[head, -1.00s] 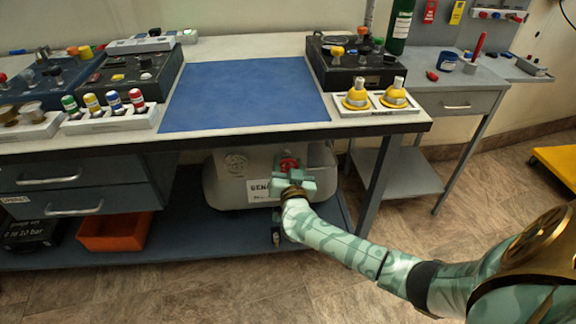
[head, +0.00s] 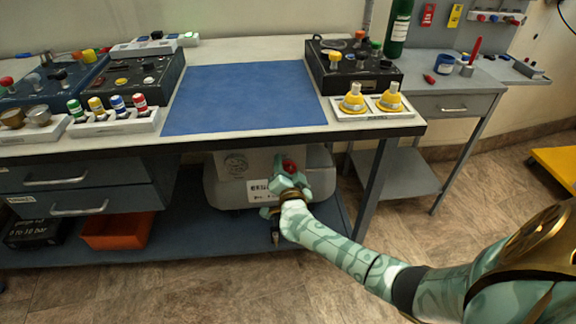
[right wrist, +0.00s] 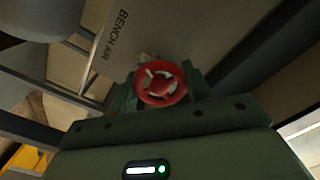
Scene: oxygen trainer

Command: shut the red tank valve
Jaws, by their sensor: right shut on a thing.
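The red tank valve is a small spoked handwheel (head: 289,165) at the front of a grey tank (head: 228,164) labelled BENCH AIR, on the shelf under the bench. My right gripper (head: 291,177) is at the wheel, and its green fingers partly cover it. In the right wrist view the red wheel (right wrist: 161,84) sits between the two fingers of my right gripper (right wrist: 160,92), which are shut on it. The valve's stem behind the wheel is mostly hidden. My left gripper is not in view.
The bench top (head: 245,141) overhangs the tank, with a bench leg (head: 371,190) to its right. An orange bin (head: 118,232) and drawers (head: 65,190) are at the left. A blue mat (head: 243,97) lies clear on top. The floor in front is free.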

